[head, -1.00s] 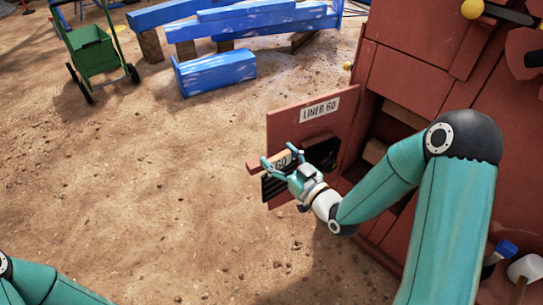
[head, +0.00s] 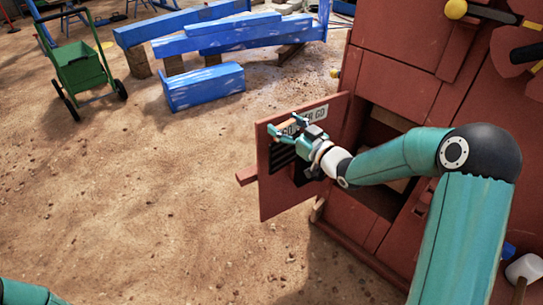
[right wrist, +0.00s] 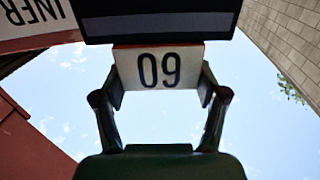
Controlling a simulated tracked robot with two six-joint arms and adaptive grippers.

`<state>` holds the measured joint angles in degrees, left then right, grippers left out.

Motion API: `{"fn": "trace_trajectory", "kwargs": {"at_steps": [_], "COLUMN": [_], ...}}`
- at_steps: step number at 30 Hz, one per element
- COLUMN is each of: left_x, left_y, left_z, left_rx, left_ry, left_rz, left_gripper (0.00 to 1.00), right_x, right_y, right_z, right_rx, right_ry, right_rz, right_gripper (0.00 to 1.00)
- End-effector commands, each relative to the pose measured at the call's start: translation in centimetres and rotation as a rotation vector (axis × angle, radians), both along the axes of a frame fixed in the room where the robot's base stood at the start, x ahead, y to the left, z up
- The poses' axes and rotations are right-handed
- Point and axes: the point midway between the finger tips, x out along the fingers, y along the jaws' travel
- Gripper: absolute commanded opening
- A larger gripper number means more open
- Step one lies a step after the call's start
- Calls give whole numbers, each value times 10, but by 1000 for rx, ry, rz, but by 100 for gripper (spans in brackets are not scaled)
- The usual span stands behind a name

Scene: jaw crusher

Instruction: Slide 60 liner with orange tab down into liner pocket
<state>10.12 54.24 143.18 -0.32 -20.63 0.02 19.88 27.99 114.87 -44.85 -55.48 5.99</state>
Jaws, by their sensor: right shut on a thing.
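The 60 liner (head: 283,152) is a dark, slotted plate with a pale tab marked 60. My right gripper (head: 296,124) is shut on this tab in the head view, in front of the red panel (head: 277,200) labelled LINER 60. In the right wrist view, the gripper (right wrist: 160,88) has one finger on each side of the tab (right wrist: 180,67), whose number appears upside down and whose edge is orange. The dark liner (right wrist: 160,27) is above it. The gripper hides part of the panel's label. I cannot make out the pocket's mouth. My left gripper is out of view.
A reddish bar (head: 247,175) sticks out left of the panel. The red crusher body (head: 395,75) with an open recess stands to the right. Blue beams (head: 203,87) and a green cart (head: 82,70) stand farther back. The sandy ground at left is clear.

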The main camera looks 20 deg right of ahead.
Motion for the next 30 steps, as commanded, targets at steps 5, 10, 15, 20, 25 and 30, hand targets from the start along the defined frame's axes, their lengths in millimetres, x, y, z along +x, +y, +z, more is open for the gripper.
{"fn": "trace_trajectory", "kwargs": {"at_steps": [5,10,15,20,25,30], "left_x": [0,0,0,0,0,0], "left_y": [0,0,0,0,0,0], "left_z": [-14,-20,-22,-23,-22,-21], "left_rx": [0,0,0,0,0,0], "left_ry": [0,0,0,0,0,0], "left_rz": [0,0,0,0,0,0], "left_gripper": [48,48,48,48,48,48], "right_x": [25,35,37,38,38,37], "right_y": [-60,-102,-125,-131,-130,-131], "right_z": [32,55,68,72,72,73], "right_rx": [-6,-3,0,0,1,0], "right_ry": [-18,-15,-12,-11,-10,-10], "right_rz": [-59,-116,-153,-162,-162,-164], "right_gripper": [2,2,2,2,2,2]}}
